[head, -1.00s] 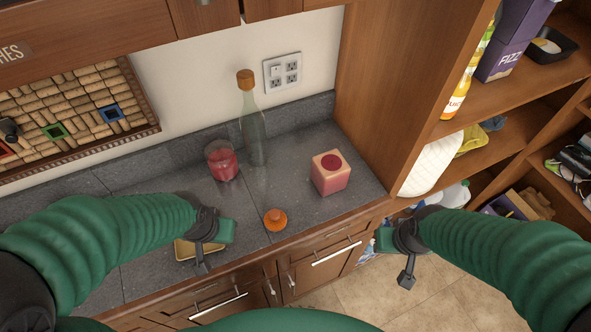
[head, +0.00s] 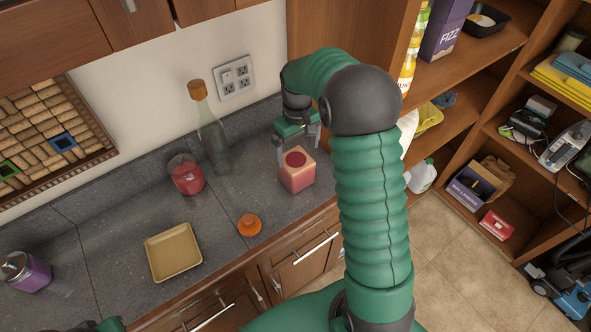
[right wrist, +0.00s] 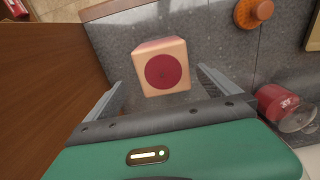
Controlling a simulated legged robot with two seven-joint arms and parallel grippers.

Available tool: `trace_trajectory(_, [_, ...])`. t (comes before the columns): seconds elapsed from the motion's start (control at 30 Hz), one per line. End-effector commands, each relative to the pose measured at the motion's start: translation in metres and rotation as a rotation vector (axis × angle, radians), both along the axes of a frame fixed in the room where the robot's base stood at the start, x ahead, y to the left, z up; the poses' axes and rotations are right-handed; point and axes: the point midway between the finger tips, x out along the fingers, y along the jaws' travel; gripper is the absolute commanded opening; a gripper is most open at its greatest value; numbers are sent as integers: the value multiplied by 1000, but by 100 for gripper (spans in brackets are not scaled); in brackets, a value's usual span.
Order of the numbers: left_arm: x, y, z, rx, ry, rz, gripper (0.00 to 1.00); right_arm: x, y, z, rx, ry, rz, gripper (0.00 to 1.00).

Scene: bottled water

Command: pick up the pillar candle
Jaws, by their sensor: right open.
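The pillar candle (head: 297,178) looks like a pink, square-sided block with a round dark red patch on top. It stands upright on the grey counter near its right end. My right gripper (head: 298,150) is open above and just behind it. In the right wrist view the candle (right wrist: 162,68) lies between and slightly beyond the two spread fingers (right wrist: 157,84), and I see no firm contact. Only a small part of my left arm's end shows at the bottom left edge of the head view; its fingers are hidden.
A glass bottle (head: 212,140) with a cork-coloured cap and a red glass jar (head: 187,178) stand left of the candle. An orange knobbed object (head: 249,225) and a tan square dish (head: 173,252) lie nearer. A wooden shelf panel (head: 345,40) rises to the right.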

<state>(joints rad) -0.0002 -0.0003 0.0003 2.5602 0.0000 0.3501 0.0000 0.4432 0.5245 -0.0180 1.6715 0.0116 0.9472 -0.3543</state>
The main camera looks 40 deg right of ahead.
Motion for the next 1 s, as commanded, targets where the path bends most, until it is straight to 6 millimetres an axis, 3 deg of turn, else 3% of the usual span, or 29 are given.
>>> trace_trajectory(0.1, [0, 0, 3, 0, 0, 0, 0, 0, 2, -27, 1, 4, 1, 100])
trace_trajectory(0.33, [0, 0, 9, 0, 0, 0, 0, -3, 6, -51, -1, 1, 2, 100])
trace_trajectory(0.53, [0, 0, 17, 0, 0, 0, 0, -5, 8, -87, 0, 1, 1, 100])
trace_trajectory(0.8, [0, 0, 16, 0, 0, 0, 0, -5, 7, -95, -1, -2, 1, 100])
trace_trajectory(1.0, [0, 0, 16, 0, 0, 0, 0, -5, 7, -95, -1, -3, 1, 74])
